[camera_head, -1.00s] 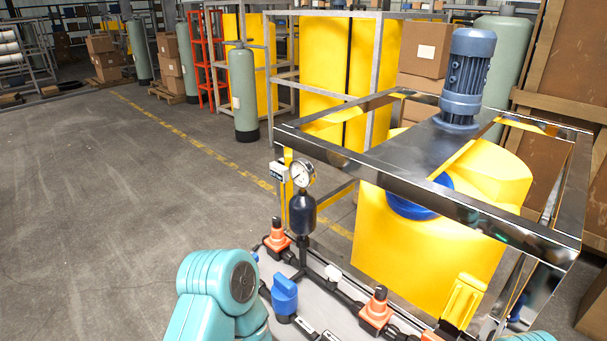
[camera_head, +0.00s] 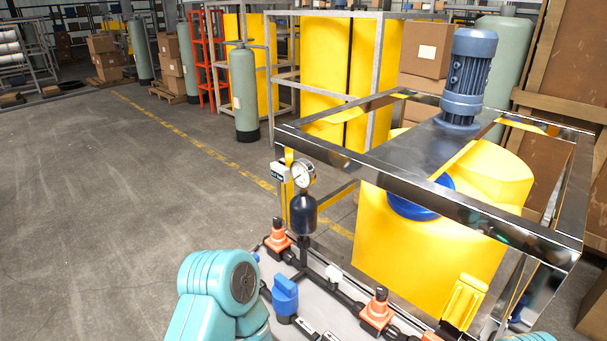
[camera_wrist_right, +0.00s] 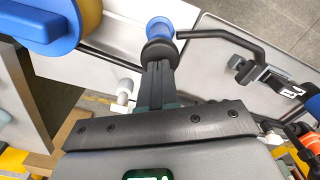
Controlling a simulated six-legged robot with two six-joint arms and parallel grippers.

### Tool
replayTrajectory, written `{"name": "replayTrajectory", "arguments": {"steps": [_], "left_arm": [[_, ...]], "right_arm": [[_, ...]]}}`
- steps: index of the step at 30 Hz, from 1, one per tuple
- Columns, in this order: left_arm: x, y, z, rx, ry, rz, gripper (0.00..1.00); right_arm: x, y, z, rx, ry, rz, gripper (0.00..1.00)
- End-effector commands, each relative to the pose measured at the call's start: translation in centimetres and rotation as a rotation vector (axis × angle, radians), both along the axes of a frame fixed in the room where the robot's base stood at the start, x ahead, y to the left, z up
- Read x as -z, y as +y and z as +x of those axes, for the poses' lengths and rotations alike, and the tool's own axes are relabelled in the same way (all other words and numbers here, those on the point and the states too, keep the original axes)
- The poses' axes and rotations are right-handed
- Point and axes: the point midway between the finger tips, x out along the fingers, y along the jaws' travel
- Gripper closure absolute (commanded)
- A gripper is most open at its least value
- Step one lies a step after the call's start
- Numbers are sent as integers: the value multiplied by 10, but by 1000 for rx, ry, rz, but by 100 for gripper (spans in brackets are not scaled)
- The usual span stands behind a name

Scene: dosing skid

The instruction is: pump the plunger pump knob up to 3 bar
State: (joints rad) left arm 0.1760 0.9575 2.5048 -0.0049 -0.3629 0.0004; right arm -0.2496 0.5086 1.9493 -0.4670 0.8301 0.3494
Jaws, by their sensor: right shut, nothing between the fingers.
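The pressure gauge (camera_head: 304,174) sits on top of a black bottle-shaped vessel (camera_head: 303,213) in the head view; its needle is too small to read. In the right wrist view, a round black knob (camera_wrist_right: 160,50) lies just beyond my right fingertips, with a blue cylinder (camera_wrist_right: 159,27) behind it. I take this for the plunger pump knob, but cannot be sure. My right gripper (camera_wrist_right: 157,74) is shut and empty, pointing at it; I cannot tell whether they touch. My left gripper is out of view; only a teal link of my left arm shows.
A bent black bar (camera_wrist_right: 228,38) runs right from beside the knob. Orange-and-black valves (camera_head: 377,310), a blue fitting (camera_head: 285,295) and black pipes crowd the skid. A metal frame (camera_head: 430,205) surrounds the yellow tank (camera_head: 400,245) at right. The floor at left is open.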

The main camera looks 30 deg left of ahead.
Motion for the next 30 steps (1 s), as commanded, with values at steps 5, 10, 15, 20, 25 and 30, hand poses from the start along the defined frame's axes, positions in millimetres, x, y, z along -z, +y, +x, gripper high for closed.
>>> {"name": "replayTrajectory", "arguments": {"steps": [5, 10, 15, 20, 25, 30], "left_arm": [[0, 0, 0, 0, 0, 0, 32], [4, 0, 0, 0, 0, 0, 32], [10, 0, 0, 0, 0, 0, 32], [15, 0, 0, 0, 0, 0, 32], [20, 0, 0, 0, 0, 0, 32], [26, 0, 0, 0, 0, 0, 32]], "right_arm": [[0, 0, 0, 0, 0, 0, 100], [4, 0, 0, 0, 0, 0, 100], [11, 0, 0, 0, 0, 0, 100], [16, 0, 0, 0, 0, 0, 100], [22, 0, 0, 0, 0, 0, 100], [28, 0, 0, 0, 0, 0, 100]]}}
